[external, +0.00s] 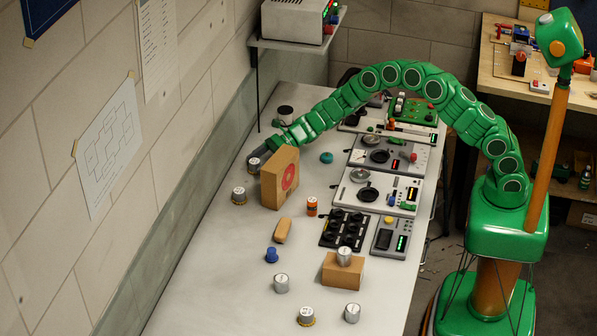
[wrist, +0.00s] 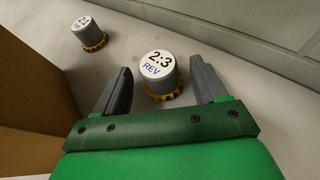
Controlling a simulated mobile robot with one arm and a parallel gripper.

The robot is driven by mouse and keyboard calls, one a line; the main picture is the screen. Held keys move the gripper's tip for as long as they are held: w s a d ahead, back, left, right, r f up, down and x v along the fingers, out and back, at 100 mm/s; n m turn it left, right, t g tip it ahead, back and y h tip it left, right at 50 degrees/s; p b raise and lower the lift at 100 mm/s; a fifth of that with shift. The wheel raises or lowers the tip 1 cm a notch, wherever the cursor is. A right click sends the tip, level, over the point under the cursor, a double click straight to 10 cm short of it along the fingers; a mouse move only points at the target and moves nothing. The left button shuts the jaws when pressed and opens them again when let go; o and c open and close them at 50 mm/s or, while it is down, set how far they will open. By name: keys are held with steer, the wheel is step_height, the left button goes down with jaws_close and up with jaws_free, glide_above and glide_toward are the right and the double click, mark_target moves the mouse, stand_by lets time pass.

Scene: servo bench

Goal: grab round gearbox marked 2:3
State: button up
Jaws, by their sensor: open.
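The round gearbox marked 2:3 (wrist: 160,72) stands upright in the wrist view, with a grey body, a white top reading "2:3 REV" and a yellow toothed base. My gripper (wrist: 158,84) is open, with one dark finger on each side of this gearbox and gaps visible beside it. In the external view my gripper (external: 257,156) is low over the bench by the wall, partly behind a cardboard box. I cannot clearly make out the 2:3 gearbox there.
The cardboard box (external: 277,180) with a red disc stands close by; its side (wrist: 30,95) fills the left of the wrist view. The wall (wrist: 268,22) rises on the right. Several more cylinders, including a silver one (external: 281,284), stand on the near bench.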

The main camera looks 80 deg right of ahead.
steer(key=shift+c, duration=0.3)
steer(key=c, duration=1.1)
steer(key=shift+c, duration=0.2)
